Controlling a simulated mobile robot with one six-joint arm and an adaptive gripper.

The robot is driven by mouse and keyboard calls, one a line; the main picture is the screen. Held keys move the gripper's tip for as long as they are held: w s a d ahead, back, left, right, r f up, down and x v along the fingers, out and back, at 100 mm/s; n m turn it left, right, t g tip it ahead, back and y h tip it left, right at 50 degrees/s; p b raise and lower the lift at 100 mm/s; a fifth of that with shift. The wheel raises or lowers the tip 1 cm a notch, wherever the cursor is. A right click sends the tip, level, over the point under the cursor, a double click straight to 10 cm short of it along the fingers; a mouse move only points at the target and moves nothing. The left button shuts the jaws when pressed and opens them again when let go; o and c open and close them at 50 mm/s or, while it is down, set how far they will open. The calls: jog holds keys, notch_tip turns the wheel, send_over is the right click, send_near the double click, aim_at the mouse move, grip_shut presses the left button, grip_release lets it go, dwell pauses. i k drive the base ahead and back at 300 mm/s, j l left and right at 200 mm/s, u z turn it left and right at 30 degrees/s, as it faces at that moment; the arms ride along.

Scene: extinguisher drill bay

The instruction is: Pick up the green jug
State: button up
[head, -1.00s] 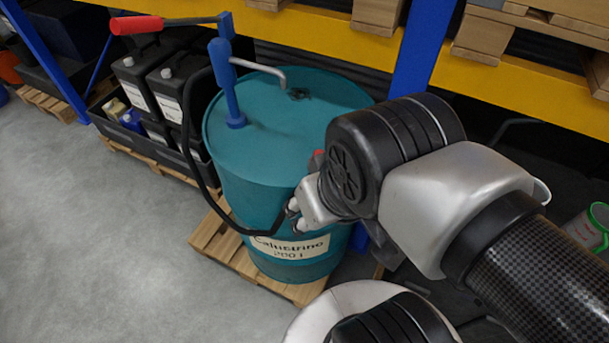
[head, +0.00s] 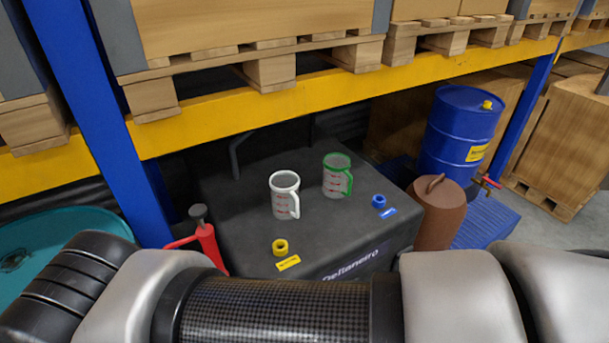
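The green jug (head: 336,177) is a clear measuring jug with a green rim and green handle, with red marks on its side. It stands upright on a dark grey bench top (head: 240,232) under the yellow shelf beam, its handle toward the right. A similar jug with a white rim and handle (head: 285,195) stands to its left, a small gap apart. My arm crosses the bottom of the head view, in front of the bench. My gripper is not visible, and nothing touches the green jug.
A yellow ring (head: 280,247) and a blue ring (head: 378,201) lie on the bench top. A red-handled pump (head: 208,244) stands at its left front. A brown can (head: 437,212) and blue drum (head: 460,135) stand right. The yellow beam (head: 230,119) and pallets hang above.

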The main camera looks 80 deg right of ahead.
aim_at(336, 174)
jog(key=k+l+z, duration=0.1)
jog(key=z, duration=2.75)
jog(key=i+l+u, duration=0.55)
jog(key=l+u, duration=0.3)
jog(key=l, duration=0.15)
jog(key=i+l+u, duration=0.25)
jog(key=l, duration=0.15)
